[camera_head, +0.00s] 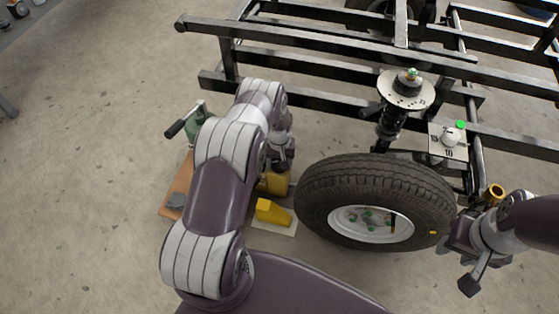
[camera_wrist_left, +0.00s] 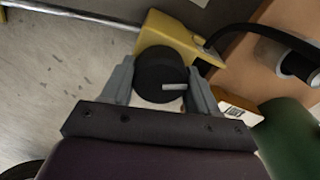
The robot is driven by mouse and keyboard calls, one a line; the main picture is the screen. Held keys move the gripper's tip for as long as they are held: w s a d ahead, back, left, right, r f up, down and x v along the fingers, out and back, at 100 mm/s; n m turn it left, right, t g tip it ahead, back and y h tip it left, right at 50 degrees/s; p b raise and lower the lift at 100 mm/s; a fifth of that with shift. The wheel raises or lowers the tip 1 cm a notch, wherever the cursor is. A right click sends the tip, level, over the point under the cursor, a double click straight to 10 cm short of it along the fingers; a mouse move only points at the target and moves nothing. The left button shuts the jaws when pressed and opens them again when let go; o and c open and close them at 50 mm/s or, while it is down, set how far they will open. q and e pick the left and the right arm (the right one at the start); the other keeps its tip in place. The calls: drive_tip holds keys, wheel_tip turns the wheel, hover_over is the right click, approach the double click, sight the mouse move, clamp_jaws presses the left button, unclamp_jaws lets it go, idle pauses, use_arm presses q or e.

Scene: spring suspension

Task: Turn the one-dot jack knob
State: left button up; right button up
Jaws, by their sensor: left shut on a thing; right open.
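In the left wrist view a round black knob (camera_wrist_left: 155,72) with a white line on its face sits in front of a yellow jack body (camera_wrist_left: 178,36). My left gripper (camera_wrist_left: 160,88) has one finger on each side of the knob and is shut on it. No dot mark can be made out. In the head view my left gripper (camera_head: 281,160) is over the yellow jack (camera_head: 278,184), left of the wheel; the arm hides the knob. My right gripper (camera_head: 462,262) is open and empty at the lower right, beside the tire.
The large tire (camera_head: 330,190) stands right of the jack. A yellow block (camera_head: 270,212) is in front of the jack. The black frame (camera_head: 320,95) spans the back.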

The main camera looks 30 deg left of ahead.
sight(279, 161)
use_arm(q)
drive_tip(key=n, duration=0.5)
drive_tip(key=shift+n, duration=0.3)
drive_tip(key=n, duration=0.5)
drive_tip(key=shift+n+p, duration=0.35)
drive_tip(key=shift+n, duration=0.35)
drive_tip(key=o, duration=1)
drive_tip(key=shift+o, duration=0.2)
wheel_tip(279, 161, up, 13)
drive_tip(key=p, duration=0.6)
drive_tip(key=shift+f+p, duration=0.15)
drive_tip(key=shift+p, duration=0.2)
